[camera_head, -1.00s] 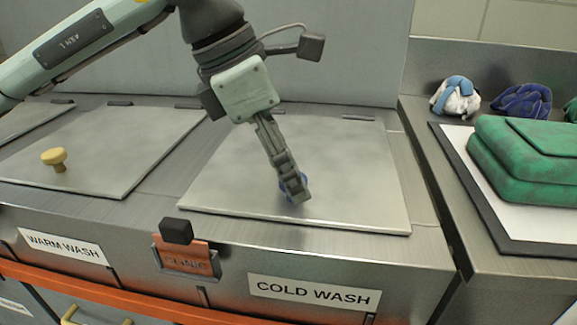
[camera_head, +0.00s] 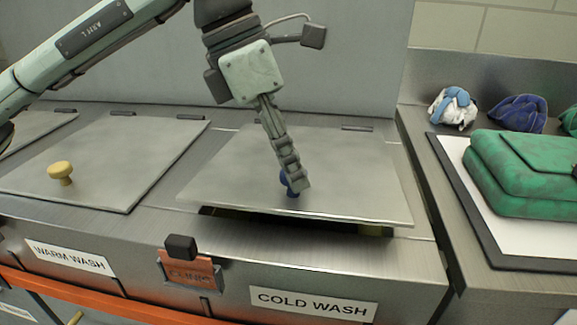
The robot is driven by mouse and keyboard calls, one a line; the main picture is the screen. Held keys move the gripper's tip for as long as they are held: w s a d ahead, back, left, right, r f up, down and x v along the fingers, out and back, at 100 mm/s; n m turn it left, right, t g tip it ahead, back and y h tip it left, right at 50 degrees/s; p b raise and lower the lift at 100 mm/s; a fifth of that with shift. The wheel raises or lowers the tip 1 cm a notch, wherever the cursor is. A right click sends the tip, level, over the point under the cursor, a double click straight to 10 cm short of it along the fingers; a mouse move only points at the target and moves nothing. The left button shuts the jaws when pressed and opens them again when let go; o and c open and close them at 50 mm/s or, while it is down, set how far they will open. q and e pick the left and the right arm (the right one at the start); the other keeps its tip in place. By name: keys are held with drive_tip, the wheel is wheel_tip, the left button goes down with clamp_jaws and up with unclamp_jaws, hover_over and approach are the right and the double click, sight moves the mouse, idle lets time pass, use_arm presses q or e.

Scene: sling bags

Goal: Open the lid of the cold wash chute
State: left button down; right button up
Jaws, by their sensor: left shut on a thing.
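The cold wash lid (camera_head: 340,180) is a flat grey metal plate behind the COLD WASH label (camera_head: 313,304). Its front edge is raised a little, and a dark gap of the chute opening (camera_head: 250,214) shows under it. The rear edge stays down at the hinges. My left gripper (camera_head: 294,186) comes down from above and is shut on the blue knob (camera_head: 290,192) near the lid's front. The fingers hide most of the knob. My right gripper is not in view.
The warm wash lid (camera_head: 110,155) with a yellow knob (camera_head: 60,173) lies shut to the left. An orange holder (camera_head: 190,270) sits on the front edge. On the right counter a green folded bag (camera_head: 525,175) lies on a white board (camera_head: 510,232), with several bundled bags behind.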

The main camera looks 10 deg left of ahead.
use_arm(q)
drive_tip(key=w+r+n+g+p, duration=0.1)
drive_tip(key=w+r+g, duration=0.4)
drive_tip(key=r, duration=0.8)
drive_tip(key=shift+w+p, duration=0.45)
drive_tip(key=shift+w, duration=0.95)
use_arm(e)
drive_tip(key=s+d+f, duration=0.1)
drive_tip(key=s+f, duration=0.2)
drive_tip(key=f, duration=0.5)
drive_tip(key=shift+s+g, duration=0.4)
